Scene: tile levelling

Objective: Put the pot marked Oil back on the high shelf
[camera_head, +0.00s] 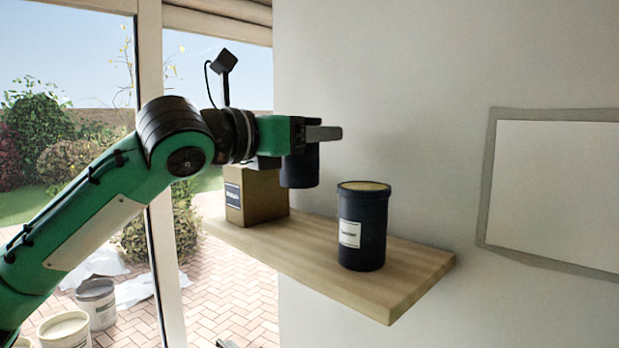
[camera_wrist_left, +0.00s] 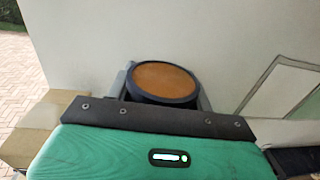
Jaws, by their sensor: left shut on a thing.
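My left gripper (camera_head: 316,136) is shut on a dark blue pot (camera_head: 300,168), held upright above the high shelf (camera_head: 400,285). A gap shows between the pot's base and the shelf board. The held pot's upper part is hidden by the gripper, and no label on it shows, so I cannot read its mark. In the left wrist view, the held pot (camera_wrist_left: 164,80) shows its round orange-brown top and dark rim between the fingers. My right gripper is not in view.
A cardboard box (camera_head: 262,198) stands on the shelf left of the held pot. Another dark blue pot (camera_head: 363,225), its label too small to read, stands to the right. Bare shelf shows between them. The wall is close behind; a window is left.

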